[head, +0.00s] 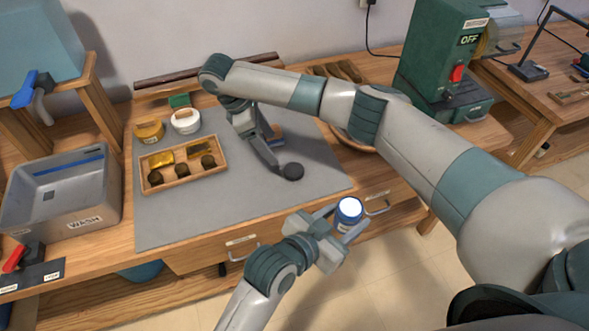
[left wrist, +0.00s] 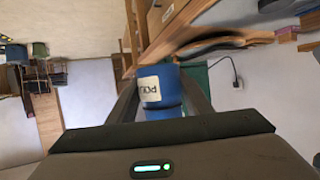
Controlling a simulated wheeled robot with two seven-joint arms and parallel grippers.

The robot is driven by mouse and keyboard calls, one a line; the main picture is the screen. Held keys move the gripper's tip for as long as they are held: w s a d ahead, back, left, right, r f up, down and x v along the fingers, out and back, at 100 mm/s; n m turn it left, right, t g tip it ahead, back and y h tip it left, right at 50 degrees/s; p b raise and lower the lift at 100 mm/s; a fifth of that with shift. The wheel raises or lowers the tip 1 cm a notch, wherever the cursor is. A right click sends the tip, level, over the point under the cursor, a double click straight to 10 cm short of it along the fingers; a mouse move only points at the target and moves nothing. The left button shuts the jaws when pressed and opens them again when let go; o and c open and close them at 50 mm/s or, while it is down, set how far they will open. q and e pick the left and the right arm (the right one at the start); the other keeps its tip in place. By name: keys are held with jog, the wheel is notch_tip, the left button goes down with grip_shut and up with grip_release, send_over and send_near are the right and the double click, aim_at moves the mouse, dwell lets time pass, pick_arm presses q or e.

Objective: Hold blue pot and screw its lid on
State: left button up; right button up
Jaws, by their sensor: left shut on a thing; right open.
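The blue pot (head: 347,224) is between the fingers of my left gripper (head: 343,221), which is shut on it in front of the table's front edge. Its round top looks bright white. In the left wrist view the blue pot (left wrist: 168,88) shows a white label with partly readable lettering. A dark round disc (head: 292,171), perhaps the lid, is on the grey mat near the tip of my right gripper (head: 272,152). That gripper is open and reaches down over the mat. I cannot tell whether it touches the disc.
A wooden tray (head: 184,182) holds yellow pieces and dark knobs. A yellow pot (head: 149,132) and a white pot (head: 185,122) stand behind it. A grey wash bin (head: 62,195) is left, a green machine (head: 437,60) right. The front of the grey mat (head: 200,222) is clear.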

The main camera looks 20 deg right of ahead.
pick_arm(q)
jog(key=shift+r, duration=0.25)
notch_tip(320, 180, up, 2)
jog(key=shift+r+p, duration=0.1)
jog(key=shift+p, duration=1.15)
pick_arm(e)
send_near(290, 170)
jog(key=shift+x, duration=1.15)
jog(key=shift+w+d+f, duration=0.1)
jog(key=shift+f, duration=0.25)
pick_arm(q)
jog(key=shift+r, duration=0.1)
jog(key=shift+r+p, duration=0.2)
jog(key=shift+p, duration=0.15)
pick_arm(e)
jog(key=shift+d+f, duration=0.15)
jog(key=shift+f, duration=0.05)
pick_arm(q)
notch_tip(290, 170, up, 2)
jog(key=shift+p, duration=1)
pick_arm(e)
jog(key=x, duration=0.4)
jog(key=shift+r, duration=0.1)
jog(key=shift+d+f, duration=0.2)
jog(key=shift+f, duration=0.2)
